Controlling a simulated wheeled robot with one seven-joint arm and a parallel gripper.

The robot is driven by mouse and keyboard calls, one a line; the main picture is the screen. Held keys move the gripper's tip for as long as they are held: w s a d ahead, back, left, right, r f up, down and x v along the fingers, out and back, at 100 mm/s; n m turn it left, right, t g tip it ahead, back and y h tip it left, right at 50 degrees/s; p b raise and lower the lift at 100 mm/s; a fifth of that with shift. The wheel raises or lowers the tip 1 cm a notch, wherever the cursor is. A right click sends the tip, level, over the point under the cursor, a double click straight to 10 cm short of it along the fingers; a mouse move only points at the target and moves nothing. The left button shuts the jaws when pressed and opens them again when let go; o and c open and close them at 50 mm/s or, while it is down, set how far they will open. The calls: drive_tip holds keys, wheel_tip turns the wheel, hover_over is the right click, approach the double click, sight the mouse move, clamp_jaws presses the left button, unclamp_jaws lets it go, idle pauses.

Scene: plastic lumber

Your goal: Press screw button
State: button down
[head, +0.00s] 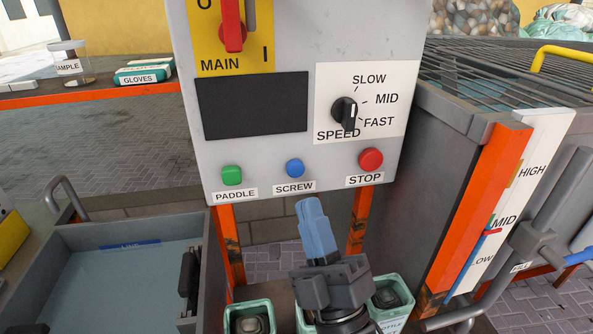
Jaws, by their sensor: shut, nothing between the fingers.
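The blue screw button (295,168) sits on the grey control panel (290,155), above a label reading SCREW. It is between the green PADDLE button (232,175) and the red STOP button (370,159). My gripper (311,205) is below the panel, its blue fingers shut together and pointing up. Its tips are a little below and right of the screw button in the picture. They look apart from the panel, but the depth gap is hard to tell. The screw button is fully visible.
The panel also carries a red MAIN switch (231,32), a dark screen (252,105) and a SPEED knob (345,112). Green-rimmed containers (386,285) stand below my gripper. A grey bin (80,238) is at left, and a hopper with a grate (510,75) at right.

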sight(295, 168)
drive_tip(key=shift+w+a+b, duration=0.25)
drive_tip(key=shift+w+b, duration=0.1)
drive_tip(key=shift+w, duration=0.6)
drive_tip(key=shift+w+a+b, duration=0.3)
drive_tip(key=shift+w, duration=0.6)
drive_tip(key=shift+w+a+b, duration=0.25)
drive_tip(key=shift+w+b, duration=0.1)
drive_tip(key=shift+w, duration=0.6)
drive_tip(key=shift+w+a+b, duration=0.15)
drive_tip(key=shift+w+b, duration=0.25)
drive_tip(key=shift+b, duration=0.05)
drive_tip(key=shift+w+a+b, duration=0.15)
drive_tip(key=shift+w+b, duration=0.25)
drive_tip(key=shift+w, duration=0.05)
idle(0.6)
drive_tip(key=shift+s, duration=0.1)
drive_tip(key=shift+s+d, duration=0.3)
drive_tip(key=shift+s, duration=0.5)
